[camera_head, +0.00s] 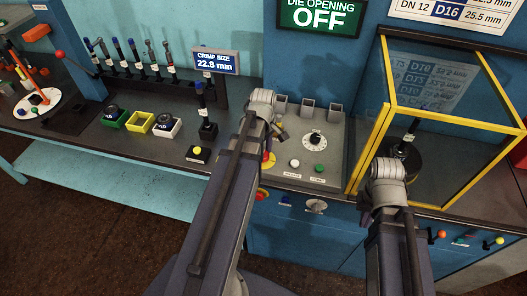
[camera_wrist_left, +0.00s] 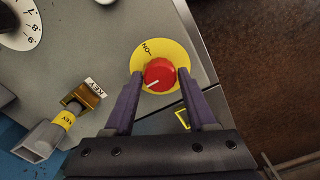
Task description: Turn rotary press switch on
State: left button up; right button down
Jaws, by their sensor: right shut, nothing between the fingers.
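The rotary switch is a red round knob (camera_wrist_left: 159,74) on a yellow disc (camera_wrist_left: 176,52) with a printed ON mark at its upper left in the left wrist view. The knob's white line points to the lower left, away from that mark. My left gripper (camera_wrist_left: 161,82) is open with one finger on each side of the knob; I cannot tell whether they touch it. In the head view the yellow disc (camera_head: 269,157) is mostly hidden by my left arm. My right gripper (camera_head: 388,172) is shut and empty in front of the guard; its fingertips are hard to make out.
The panel holds a white dial (camera_head: 315,141), a white button (camera_head: 294,163) and a green button (camera_head: 319,168). A yellow-framed guard (camera_head: 383,115) stands at the right. A small box with a yellow button (camera_head: 198,152) is at the left.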

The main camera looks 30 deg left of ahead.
pick_arm(q)
grip_shut()
jog(key=shift+m, duration=0.3)
jog(key=m, duration=0.3)
jog(key=shift+m, duration=0.4)
jog(key=m, duration=0.9)
jog(key=shift+m, duration=2.2)
